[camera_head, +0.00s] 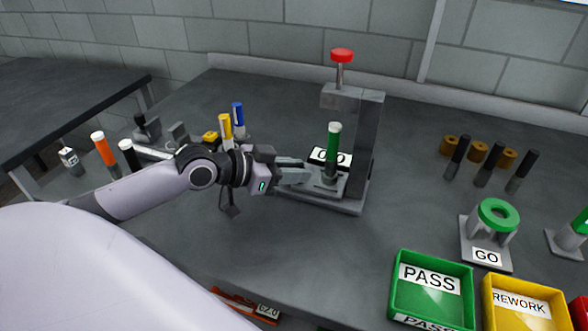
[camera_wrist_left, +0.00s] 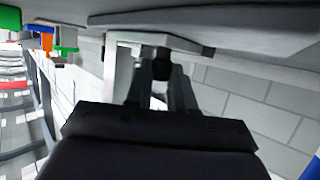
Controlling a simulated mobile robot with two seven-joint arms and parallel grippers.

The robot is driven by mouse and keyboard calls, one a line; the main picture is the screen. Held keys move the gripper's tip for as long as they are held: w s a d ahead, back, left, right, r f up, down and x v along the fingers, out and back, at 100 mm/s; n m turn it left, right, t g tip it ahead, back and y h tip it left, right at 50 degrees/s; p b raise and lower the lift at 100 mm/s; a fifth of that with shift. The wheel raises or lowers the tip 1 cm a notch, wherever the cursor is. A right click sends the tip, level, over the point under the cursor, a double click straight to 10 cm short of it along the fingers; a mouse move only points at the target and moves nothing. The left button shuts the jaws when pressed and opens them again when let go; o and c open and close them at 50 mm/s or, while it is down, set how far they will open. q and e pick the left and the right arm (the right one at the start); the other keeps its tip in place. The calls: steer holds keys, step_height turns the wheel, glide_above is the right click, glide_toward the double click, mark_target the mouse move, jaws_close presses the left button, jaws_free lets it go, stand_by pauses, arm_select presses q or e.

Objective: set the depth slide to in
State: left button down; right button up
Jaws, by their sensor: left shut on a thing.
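A grey press (camera_head: 367,140) with a red-topped plunger (camera_head: 342,56) stands mid-table. The depth slide seems to be the low grey plate (camera_head: 328,186) at its foot, with an upright green, white-topped piece (camera_head: 333,145) on it. My left gripper (camera_head: 296,174) reaches in from the left, low, at the slide's left end. In the left wrist view, its fingers (camera_wrist_left: 162,88) are shut on a small dark knob (camera_wrist_left: 162,64) below a grey plate. The fingers hide part of the knob, and the slide's exact position is hard to tell. My right gripper is out of view.
A green PASS tray (camera_head: 432,309), a yellow REWORK tray (camera_head: 523,312) and a GO gauge (camera_head: 488,235) stand at the front right. Dark pins and brown rings (camera_head: 479,152) are at the right. Yellow and blue markers (camera_head: 237,115) stand behind my left arm.

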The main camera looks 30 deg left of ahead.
arm_select(q)
steer(key=shift+d, duration=0.2)
steer(key=c, duration=1.2)
jaws_free()
steer(key=shift+o, duration=1.1)
steer(key=shift+d, duration=0.1)
steer(key=shift+s+a+r, duration=0.15)
steer(key=shift+s+a, duration=0.3)
steer(key=shift+s, duration=0.1)
steer(key=shift+v, duration=2.85)
steer(key=shift+r, duration=0.15)
